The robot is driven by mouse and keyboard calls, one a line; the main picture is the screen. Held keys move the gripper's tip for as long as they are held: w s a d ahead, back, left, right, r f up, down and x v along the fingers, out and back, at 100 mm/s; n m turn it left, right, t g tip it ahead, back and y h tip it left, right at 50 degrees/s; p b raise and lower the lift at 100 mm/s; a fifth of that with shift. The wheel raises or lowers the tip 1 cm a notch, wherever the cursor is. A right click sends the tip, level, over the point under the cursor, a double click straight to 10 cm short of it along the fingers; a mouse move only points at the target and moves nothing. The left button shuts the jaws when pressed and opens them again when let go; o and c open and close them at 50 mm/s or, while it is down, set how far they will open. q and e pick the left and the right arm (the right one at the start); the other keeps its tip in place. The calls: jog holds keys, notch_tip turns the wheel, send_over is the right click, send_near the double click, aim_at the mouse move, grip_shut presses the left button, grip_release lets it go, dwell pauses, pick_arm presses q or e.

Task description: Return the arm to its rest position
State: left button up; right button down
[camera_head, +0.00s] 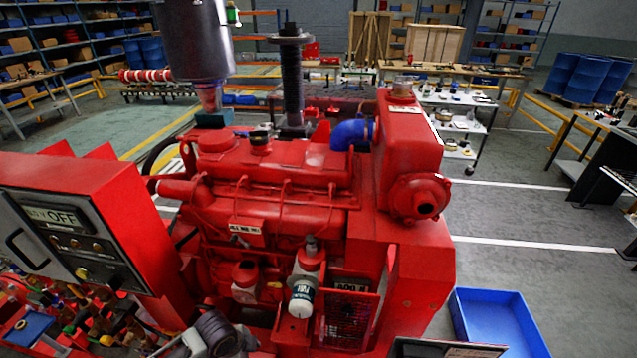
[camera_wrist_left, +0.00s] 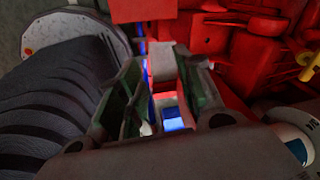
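The red diesel pumpset (camera_head: 290,205) fills the middle of the head view. In the left wrist view, my left gripper (camera_wrist_left: 165,100) has its two green-padded fingers apart, with a gap between them. Nothing is clearly held there; a small blue and white patch shows through the gap. Red engine parts (camera_wrist_left: 235,55) lie beyond the fingers. In the head view, a dark grey rounded part stands at the bottom edge, but no left fingertips can be made out. My right gripper is in neither view.
A red control box (camera_head: 75,220) marked OFF stands at the left. A white filter (camera_head: 301,298) sits on the engine's front. A blue tray (camera_head: 497,312) lies at the lower right. A dark ribbed part (camera_wrist_left: 45,100) is close on the left in the wrist view.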

pick_arm(q)
notch_tip(320, 180, up, 10)
jog(key=s+d+n+t, duration=0.2)
jog(key=d+n, duration=0.1)
jog(key=n, duration=0.6)
jog(key=s+a+r+n+y, duration=0.1)
jog(key=s+a+r+n, duration=0.25)
jog(key=a+n, duration=0.25)
jog(key=s+f+g+b, duration=0.2)
jog(key=s+f, duration=0.1)
jog(key=f, duration=3.3)
jog(key=s+a+f+b, duration=0.1)
jog(key=s+a+f, duration=0.1)
jog(key=s+f, duration=0.8)
jog(key=s+a+f+g+b, duration=0.1)
jog(key=s+a+f, duration=0.1)
jog(key=s+f, duration=0.9)
jog(key=shift+s+f+m, duration=0.2)
jog(key=shift+s+m, duration=0.1)
jog(key=shift+s, duration=0.3)
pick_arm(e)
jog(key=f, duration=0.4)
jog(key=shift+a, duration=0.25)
